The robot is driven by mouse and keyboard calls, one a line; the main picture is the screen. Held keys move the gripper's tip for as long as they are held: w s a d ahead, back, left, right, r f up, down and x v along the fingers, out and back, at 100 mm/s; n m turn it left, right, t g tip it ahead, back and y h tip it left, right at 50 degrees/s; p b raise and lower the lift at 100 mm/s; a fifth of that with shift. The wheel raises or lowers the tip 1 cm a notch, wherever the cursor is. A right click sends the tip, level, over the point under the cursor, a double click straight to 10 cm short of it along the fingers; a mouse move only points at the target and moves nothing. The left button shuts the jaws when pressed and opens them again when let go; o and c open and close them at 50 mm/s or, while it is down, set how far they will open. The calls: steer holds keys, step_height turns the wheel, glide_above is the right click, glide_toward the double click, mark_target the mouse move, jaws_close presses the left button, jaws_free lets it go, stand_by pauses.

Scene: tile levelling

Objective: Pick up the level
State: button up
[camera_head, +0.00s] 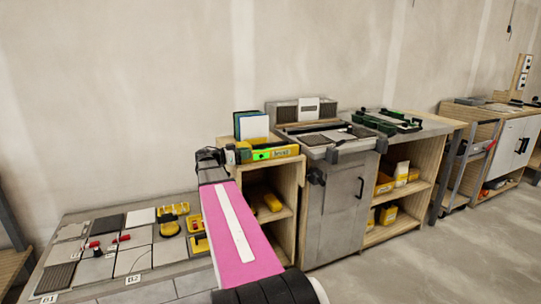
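The level (284,152) is a yellow bar with a green display and dark lettering. It shows in the head view at the top of a light wooden shelf unit, below some upright tiles. My gripper (236,154), at the end of my pink-and-white arm, is at the left end of the level and overlaps it in the picture. The fingers are small and dark, and I cannot tell whether they are closed on the level. I also cannot tell whether the level rests on the unit or is held just above it.
Upright tiles (255,126) stand behind the level. A grey cabinet (340,205) with a machine on top is to the right. At lower left, a low platform (180,284) bears tiles, yellow tools (170,222) and red-handled pieces. Open floor (450,260) lies at right.

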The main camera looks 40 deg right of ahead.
jaws_close()
